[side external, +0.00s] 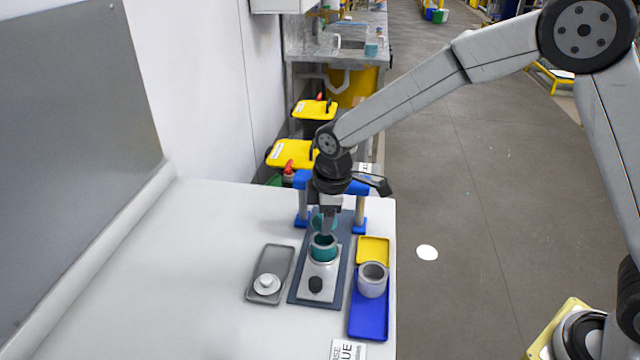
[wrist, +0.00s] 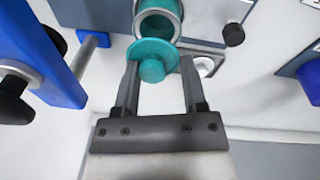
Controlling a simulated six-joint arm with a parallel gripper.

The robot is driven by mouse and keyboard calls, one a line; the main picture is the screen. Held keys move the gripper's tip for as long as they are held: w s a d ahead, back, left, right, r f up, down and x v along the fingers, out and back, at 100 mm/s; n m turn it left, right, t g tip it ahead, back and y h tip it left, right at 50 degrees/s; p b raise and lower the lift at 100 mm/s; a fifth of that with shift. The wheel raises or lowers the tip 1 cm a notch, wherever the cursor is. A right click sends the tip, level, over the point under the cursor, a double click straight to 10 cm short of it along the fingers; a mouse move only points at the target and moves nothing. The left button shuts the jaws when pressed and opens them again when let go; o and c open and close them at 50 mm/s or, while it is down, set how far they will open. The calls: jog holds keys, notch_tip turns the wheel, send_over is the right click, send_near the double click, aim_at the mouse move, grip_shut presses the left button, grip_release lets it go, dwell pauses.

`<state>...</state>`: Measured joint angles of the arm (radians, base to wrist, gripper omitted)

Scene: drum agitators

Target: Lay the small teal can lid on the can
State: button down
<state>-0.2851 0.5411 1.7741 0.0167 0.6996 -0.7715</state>
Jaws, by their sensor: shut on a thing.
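The small teal lid (wrist: 152,58) is a thin disc with a round knob. In the wrist view it sits at the fingertips of my gripper (wrist: 159,70), which is shut on it. The teal can (wrist: 157,24) stands just beyond the lid, its mouth open and uncovered in that view. In the side view the can (side external: 323,252) stands on a grey-white machine (side external: 318,275). My gripper (side external: 327,226) points down just above and behind the can's mouth. The lid (side external: 317,218) shows there partly behind the fingers and looks tilted; whether it touches the can's rim I cannot tell.
A blue frame (side external: 302,211) with posts stands close behind my gripper. A grey tray (side external: 278,258) with a white knobbed lid (side external: 267,284) lies left. A blue tray (side external: 369,317) with a grey can (side external: 373,283) and a yellow tray (side external: 372,249) lie right. The table's left front is clear.

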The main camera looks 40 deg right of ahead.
jog(key=shift+f, duration=1.5)
jog(key=shift+f, duration=0.3)
dwell(1.0)
jog(key=shift+c, duration=0.3)
grip_release()
jog(key=shift+o, duration=0.3)
jog(key=shift+r, duration=0.5)
dwell(0.4)
jog(key=shift+r, duration=0.4)
jog(key=shift+r, duration=0.5)
jog(key=shift+r, duration=2.35)
